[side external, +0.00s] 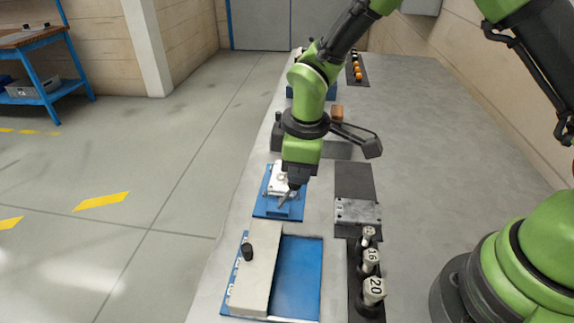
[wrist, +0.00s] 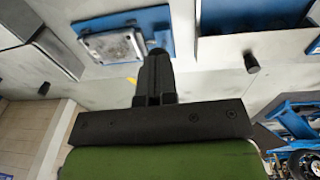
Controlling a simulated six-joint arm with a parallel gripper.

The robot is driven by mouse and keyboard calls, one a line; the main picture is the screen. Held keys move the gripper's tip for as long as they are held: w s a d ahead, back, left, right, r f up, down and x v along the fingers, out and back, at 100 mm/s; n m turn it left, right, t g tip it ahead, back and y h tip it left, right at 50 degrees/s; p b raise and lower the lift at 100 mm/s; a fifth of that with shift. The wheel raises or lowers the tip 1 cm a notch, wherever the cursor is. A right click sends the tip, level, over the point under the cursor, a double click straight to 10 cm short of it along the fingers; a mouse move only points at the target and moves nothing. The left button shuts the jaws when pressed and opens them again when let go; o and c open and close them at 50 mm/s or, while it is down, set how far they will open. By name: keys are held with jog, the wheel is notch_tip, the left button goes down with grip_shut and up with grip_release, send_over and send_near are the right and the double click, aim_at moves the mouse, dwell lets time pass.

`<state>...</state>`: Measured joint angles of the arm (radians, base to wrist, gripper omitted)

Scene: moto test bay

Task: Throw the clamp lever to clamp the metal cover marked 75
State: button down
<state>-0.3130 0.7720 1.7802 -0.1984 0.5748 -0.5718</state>
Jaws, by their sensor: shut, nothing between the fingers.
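A light metal cover (side external: 276,180) lies on a small blue plate (side external: 262,208) at the middle of the bench. It also shows in the wrist view (wrist: 112,45). I cannot read a 75 on it. My gripper (side external: 286,200) points down, shut and empty, over the right front part of that plate; it hides some of the cover. In the wrist view its fingers (wrist: 157,55) are together beside the cover. I cannot tell whether they touch anything. The clamp lever cannot be made out clearly.
In front stands a blue fixture (side external: 302,275) with a beige block (side external: 257,270) and a black knob (side external: 247,252). To the right are a grey metal block (side external: 357,212) and several numbered plugs (side external: 373,290). A dark bracket (side external: 371,148) stands behind. The bench's right side is clear.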

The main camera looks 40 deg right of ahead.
jog(key=shift+w+a+r, duration=0.1)
jog(key=shift+w+a, duration=0.45)
notch_tip(320, 180, up, 13)
jog(key=w+a+g, duration=0.1)
jog(key=w+g, duration=0.1)
jog(key=w, duration=0.3)
jog(key=s+d+f, duration=0.1)
jog(key=s+f, duration=0.2)
jog(key=f, duration=0.9)
jog(key=shift+s+f, duration=0.3)
jog(key=shift+f, duration=0.1)
